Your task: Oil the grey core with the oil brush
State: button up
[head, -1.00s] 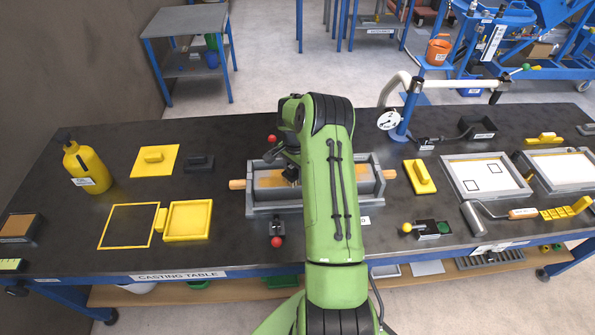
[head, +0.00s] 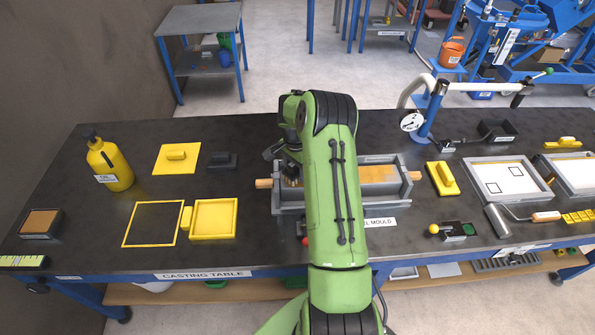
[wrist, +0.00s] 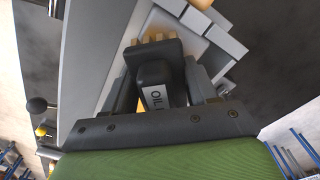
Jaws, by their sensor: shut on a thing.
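My gripper (head: 290,165) is shut on the oil brush (wrist: 160,75), whose dark body has a white label reading "OIL". In the wrist view its pale yellow bristles point away from my gripper, towards light grey surfaces. In the head view the bristles (head: 291,182) are low over the left end of the long grey mould (head: 290,206). A golden-brown strip (head: 378,174) lies inside the mould, and pale round ends stick out at both sides. I cannot tell the grey core apart from the mould's grey parts, nor whether the bristles touch. My arm hides the mould's middle.
A yellow float (head: 443,179), a roller (head: 498,221) and white-filled trays (head: 508,180) are right. A gauge stand (head: 428,112) rises behind.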

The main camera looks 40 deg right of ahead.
jog(key=r, duration=0.1)
jog(key=r+p, duration=0.1)
jog(key=r, duration=0.1)
jog(key=shift+s+d+r, duration=0.1)
jog(key=shift+s+d, duration=0.1)
jog(key=shift+d, duration=0.1)
jog(key=shift+w+a+r+p, duration=0.1)
jog(key=shift+a+r+p, duration=0.05)
jog(key=shift+r+p, duration=1.05)
jog(key=shift+r, duration=0.55)
